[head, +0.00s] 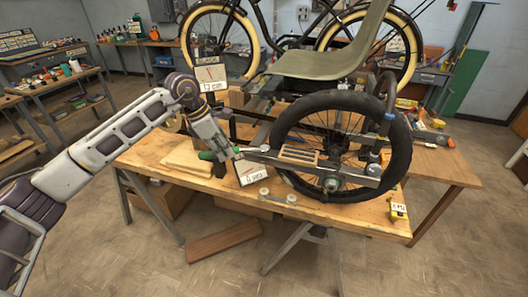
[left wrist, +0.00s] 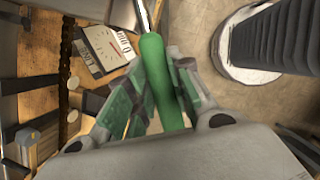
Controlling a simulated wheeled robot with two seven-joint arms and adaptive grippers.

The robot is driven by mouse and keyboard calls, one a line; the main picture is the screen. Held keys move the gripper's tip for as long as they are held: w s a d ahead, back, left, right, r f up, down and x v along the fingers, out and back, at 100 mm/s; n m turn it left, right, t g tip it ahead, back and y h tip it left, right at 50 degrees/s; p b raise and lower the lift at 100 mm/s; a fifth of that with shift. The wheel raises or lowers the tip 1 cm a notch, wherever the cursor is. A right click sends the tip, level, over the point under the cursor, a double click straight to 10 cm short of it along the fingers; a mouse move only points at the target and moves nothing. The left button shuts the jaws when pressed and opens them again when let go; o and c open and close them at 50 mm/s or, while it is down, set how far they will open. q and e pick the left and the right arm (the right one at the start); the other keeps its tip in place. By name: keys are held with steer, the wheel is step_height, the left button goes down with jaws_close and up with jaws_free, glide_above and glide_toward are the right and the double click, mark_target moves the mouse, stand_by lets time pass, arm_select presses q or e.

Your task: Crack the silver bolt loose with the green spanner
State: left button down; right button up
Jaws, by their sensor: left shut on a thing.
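My left gripper (head: 222,148) is shut on the green spanner. Its green handle (left wrist: 160,75) runs between my fingers in the left wrist view, and its silver shaft goes out past the top edge. In the head view the green handle (head: 207,155) shows beside the gripper, at the left side of the trike frame (head: 262,155). The spanner's working end is hidden or too small to tell. I cannot make out the silver bolt, nor whether the spanner touches it. My right gripper is not in view.
The frame, with a large black-tyred wheel (head: 399,150) and grey-green seat (head: 325,62), stands on a wooden workbench (head: 330,212). Small rolls (head: 264,195) lie at the front edge.

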arm_select(q)
steer(key=shift+s+d+n+t, duration=0.2)
steer(key=shift+s+n, duration=0.25)
steer(key=shift+s, duration=0.1)
steer(key=shift+s+d+n+t, duration=0.15)
steer(key=shift+s+n+t, duration=0.05)
steer(key=shift+s+n, duration=0.3)
steer(key=shift+s+d+n+t+y, duration=0.15)
steer(key=shift+s+d+n, duration=0.15)
steer(key=shift+s+n, duration=0.25)
steer(key=shift+s+d+n+t+y, duration=0.15)
steer(key=shift+s+d+n, duration=0.15)
steer(key=shift+s+n, duration=0.2)
steer(key=shift+s+d+n, duration=0.45)
steer(key=shift+s+n, duration=0.15)
steer(key=shift+s+d+n+t, duration=0.3)
steer(key=shift+s+d+n, duration=0.05)
steer(key=shift+n, duration=0.15)
steer(key=shift+s+d+y, duration=0.2)
steer(key=shift+d+y, duration=0.05)
steer(key=shift+y, duration=0.05)
steer(key=shift+s+n, duration=0.1)
steer(key=shift+n, duration=0.2)
steer(key=shift+s+d, duration=0.1)
steer(key=shift+d, duration=0.15)
steer(key=shift+s+d+n, duration=0.2)
steer(key=shift+n, duration=0.3)
